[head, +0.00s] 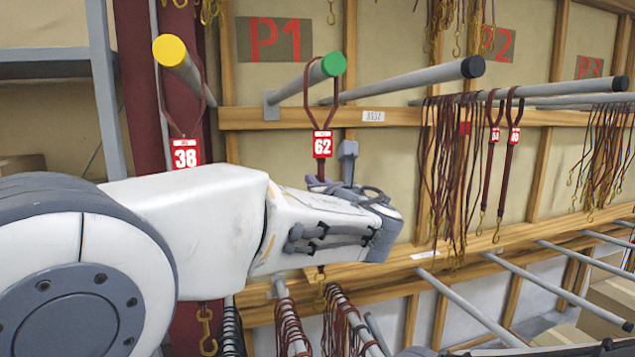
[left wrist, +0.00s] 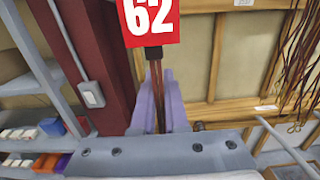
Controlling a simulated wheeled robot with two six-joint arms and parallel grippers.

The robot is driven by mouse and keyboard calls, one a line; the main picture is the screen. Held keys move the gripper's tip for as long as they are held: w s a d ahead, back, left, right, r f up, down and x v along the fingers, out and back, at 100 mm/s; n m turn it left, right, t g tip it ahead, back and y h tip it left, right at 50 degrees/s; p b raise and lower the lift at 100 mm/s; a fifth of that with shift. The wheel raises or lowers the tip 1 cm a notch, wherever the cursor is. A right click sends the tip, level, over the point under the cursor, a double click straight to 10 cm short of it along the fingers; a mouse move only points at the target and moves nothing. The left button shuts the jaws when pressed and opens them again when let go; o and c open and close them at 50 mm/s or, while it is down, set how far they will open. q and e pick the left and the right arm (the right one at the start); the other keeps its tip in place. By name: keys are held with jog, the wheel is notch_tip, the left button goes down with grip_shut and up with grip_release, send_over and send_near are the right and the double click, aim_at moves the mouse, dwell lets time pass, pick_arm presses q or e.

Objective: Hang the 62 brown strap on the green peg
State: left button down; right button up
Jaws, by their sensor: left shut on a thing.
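The 62 brown strap (head: 309,99) has a red tag with a white 62, which also fills the top of the left wrist view (left wrist: 150,22). Its upper loop appears to pass around the green peg (head: 333,64), just behind the green cap. The tag hangs below the peg. My left gripper (head: 332,182) is shut on the strap just below the tag; in the left wrist view the strap runs between the two fingers (left wrist: 156,105). The strap's lower part is mostly hidden behind my gripper, with a hook (head: 320,290) showing below. My right gripper is not in view.
A yellow peg (head: 169,50) at left holds a strap tagged 38 (head: 185,153). A black-capped peg (head: 472,67) extends to the right. Several straps hang on the pegs further right (head: 465,170). Lower pegs hold more straps (head: 290,325). A grey shelf post (head: 104,90) stands at far left.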

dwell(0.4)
pick_arm(q)
jog(key=c, duration=0.9)
grip_release()
jog(key=shift+o, duration=0.2)
jog(key=shift+s, duration=0.1)
jog(key=b+v, duration=0.4)
jog(key=v, duration=0.6)
jog(key=s+a+f+n+g, duration=0.2)
jog(key=s+f+n+g, duration=0.1)
jog(key=f, duration=0.4)
jog(key=s+a+f+n+g+h, duration=0.1)
jog(key=s+a+f+n+g, duration=0.2)
jog(key=f, duration=0.3)
jog(key=s+a+f+n+g, duration=0.2)
jog(key=f+n+g, duration=0.1)
jog(key=f, duration=0.4)
jog(key=s+f+n+g+h, duration=0.2)
jog(key=s+f+n+g, duration=0.2)
jog(key=s+f+n, duration=0.3)
jog(key=s+f+n+g+h, duration=0.3)
jog(key=s+f+n, duration=0.4)
jog(key=s, duration=0.5)
jog(key=shift+s+d+n+g+h, duration=0.25)
jog(key=shift+d+n+g, duration=0.35)
jog(key=shift+n, duration=0.5)
